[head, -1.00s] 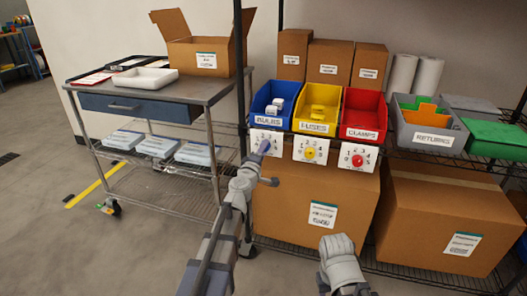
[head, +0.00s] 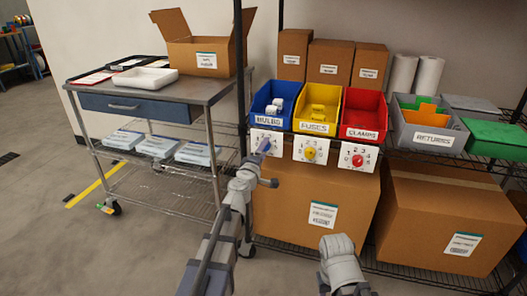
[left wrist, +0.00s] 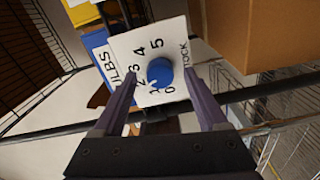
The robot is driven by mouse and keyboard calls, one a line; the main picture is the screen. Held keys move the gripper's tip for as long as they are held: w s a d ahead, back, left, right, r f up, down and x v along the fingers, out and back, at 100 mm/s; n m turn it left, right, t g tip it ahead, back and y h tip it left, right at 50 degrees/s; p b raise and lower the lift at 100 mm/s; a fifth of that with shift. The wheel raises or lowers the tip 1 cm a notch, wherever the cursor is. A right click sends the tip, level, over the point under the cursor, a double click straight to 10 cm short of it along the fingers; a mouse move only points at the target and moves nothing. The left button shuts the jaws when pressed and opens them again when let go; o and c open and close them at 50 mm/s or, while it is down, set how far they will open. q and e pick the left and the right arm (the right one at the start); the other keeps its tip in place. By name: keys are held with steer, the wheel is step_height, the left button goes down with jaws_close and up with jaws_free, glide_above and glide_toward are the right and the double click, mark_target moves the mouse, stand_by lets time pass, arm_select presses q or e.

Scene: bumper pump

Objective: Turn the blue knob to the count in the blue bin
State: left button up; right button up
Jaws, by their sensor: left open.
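The blue bin (head: 261,101) marked BULBS stands on the rack shelf and holds a few white pieces; I cannot tell the exact number. Below it hangs a white dial plate (left wrist: 172,43) with numbers 0 to 5. The blue knob (left wrist: 160,72) sits on this plate; a small white mark on its lower left side appears to face the low numbers near 1. My left gripper (head: 264,146) is in front of the plate. In the left wrist view its open fingers stand either side of the knob, apart from it. The head view shows part of my right arm, without its jaws.
Right of the blue bin are a yellow FUSES bin (head: 319,127) and a red CLAMPS bin (head: 363,132), with a yellow knob (head: 310,153) and a red knob (head: 357,160) below. A large cardboard box (head: 290,205) sits under the dials. A metal cart (head: 205,92) stands left.

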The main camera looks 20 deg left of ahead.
arm_select(q)
steer(key=s, duration=0.7)
steer(key=shift+a, duration=0.15)
